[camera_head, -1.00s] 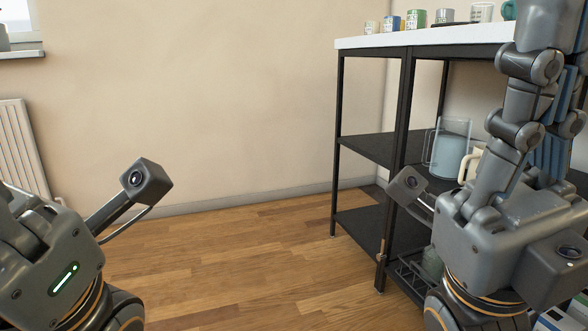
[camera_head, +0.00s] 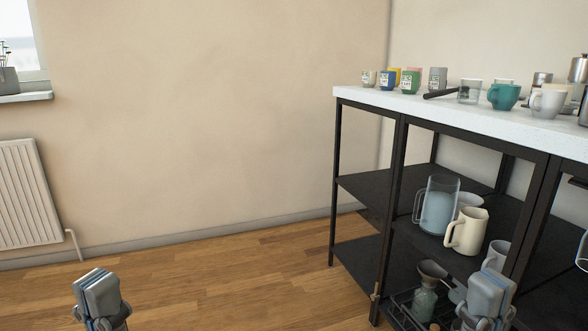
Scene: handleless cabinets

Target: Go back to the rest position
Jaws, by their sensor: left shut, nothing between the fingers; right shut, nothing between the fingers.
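My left gripper (camera_head: 97,284) stands at the bottom left, pointing up, with its fingers shut and empty above the wooden floor. My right gripper (camera_head: 490,290) stands at the bottom right, also pointing up, shut and empty. It appears in front of the lower part of the black shelf unit and hides some of it. I cannot tell how far it is from the shelf. Both arms below the grippers are cut off by the picture's bottom edge.
The black shelf unit (camera_head: 337,205) with a white top (camera_head: 440,108) fills the right side. Cups, including a teal cup (camera_head: 504,96), stand on top. A glass pitcher (camera_head: 437,208) and a cream jug (camera_head: 467,232) stand below. A radiator (camera_head: 28,190) is at left. The middle floor is clear.

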